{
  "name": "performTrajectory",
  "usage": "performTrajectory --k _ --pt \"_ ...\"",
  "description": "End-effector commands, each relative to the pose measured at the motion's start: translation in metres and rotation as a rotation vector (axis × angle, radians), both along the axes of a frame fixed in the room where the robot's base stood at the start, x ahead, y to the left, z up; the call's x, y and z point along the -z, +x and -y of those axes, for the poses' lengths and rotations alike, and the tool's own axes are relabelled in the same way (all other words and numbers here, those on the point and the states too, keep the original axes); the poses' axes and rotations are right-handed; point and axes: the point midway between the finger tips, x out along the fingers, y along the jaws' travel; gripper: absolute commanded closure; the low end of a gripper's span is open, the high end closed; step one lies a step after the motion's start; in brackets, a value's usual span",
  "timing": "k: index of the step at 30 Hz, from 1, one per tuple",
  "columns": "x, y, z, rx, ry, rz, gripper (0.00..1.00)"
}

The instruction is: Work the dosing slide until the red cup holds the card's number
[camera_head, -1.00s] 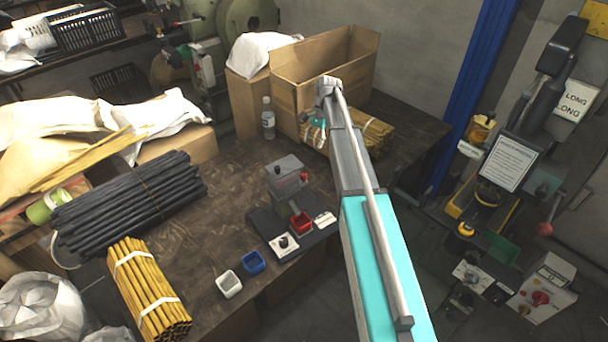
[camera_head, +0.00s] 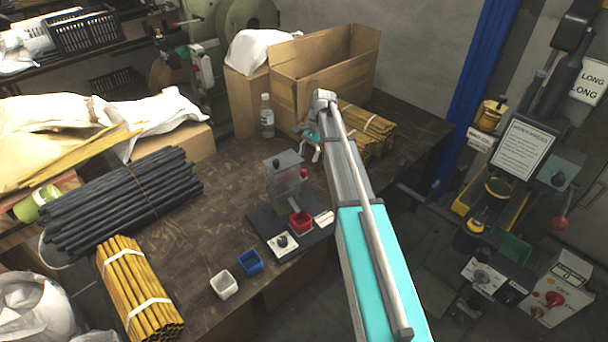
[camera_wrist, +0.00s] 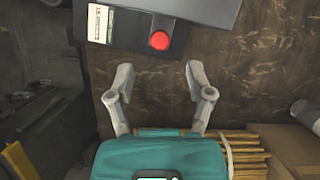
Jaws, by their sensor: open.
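The grey doser (camera_head: 285,180) stands on a dark base on the bench, with a red knob (camera_head: 304,174) on its side. The red cup (camera_head: 300,221) sits at its front; its contents are too small to tell. A white card (camera_head: 323,218) lies beside it, its number unreadable. My gripper (camera_head: 314,152) is open and empty behind the doser. In the wrist view, the spread fingers (camera_wrist: 160,72) point toward the red knob (camera_wrist: 160,40), which is beyond the tips and between their lines. The card (camera_wrist: 97,22) shows at top left; the red cup is out of that view.
A blue cup (camera_head: 250,262) and a white cup (camera_head: 223,285) stand at the bench's front edge. Yellow rods (camera_head: 365,128) and a cardboard box (camera_head: 325,65) are behind my gripper. A bottle (camera_head: 267,116) stands left of it. Black rods (camera_head: 120,200) lie left.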

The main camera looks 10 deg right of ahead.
Motion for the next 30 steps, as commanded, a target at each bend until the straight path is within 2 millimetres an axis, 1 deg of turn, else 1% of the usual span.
performTrajectory --k 1,18,24,30 --pt "0.008 -0.002 -0.002 0.000 0.000 0.000 0.33" --pt "0.049 -0.011 -0.016 -0.001 0.000 0.000 0.33" --pt "0.056 -0.013 -0.019 -0.001 0.000 0.000 0.33" --pt "0.057 -0.014 -0.019 -0.001 0.000 0.000 0.33"
